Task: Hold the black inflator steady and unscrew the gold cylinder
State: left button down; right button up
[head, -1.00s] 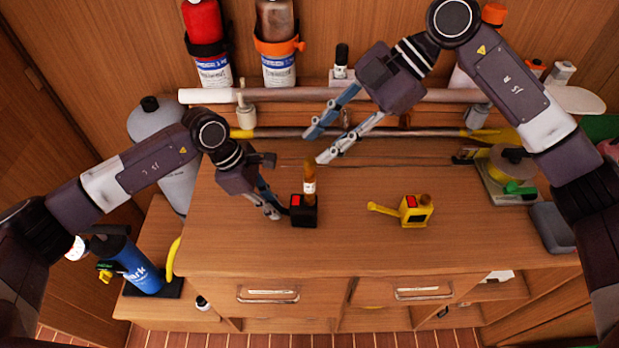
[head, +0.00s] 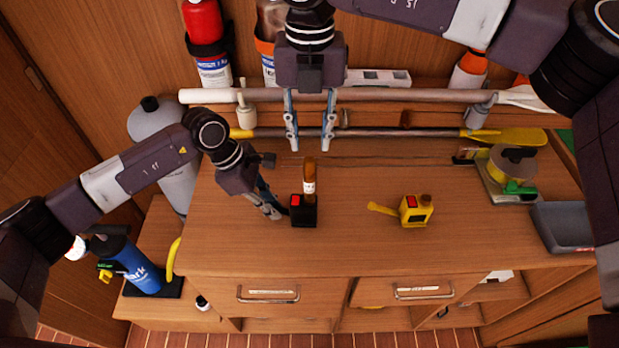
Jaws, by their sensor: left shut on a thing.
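The black inflator (head: 303,213) stands upright on the wooden cabinet top, with a red patch on its upper left. The gold cylinder (head: 309,172) stands upright on top of it, with a pale label band. My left gripper (head: 279,213) is at the inflator's left side, shut on it; the far finger is partly hidden. My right gripper (head: 310,148) points down, open and empty, with its fingers spread. In the picture its fingertips are just above the cylinder's top, one to each side; it appears apart from the cylinder.
A yellow device (head: 414,210) with a side handle lies to the right on the cabinet top (head: 350,245). A reel on a plate (head: 512,170) and a grey tray (head: 562,228) are at the right edge. Horizontal poles (head: 400,95) run along the back.

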aim_at(310, 159)
jog(key=shift+f, duration=3.8)
jog(key=shift+c, duration=0.7)
grip_shut()
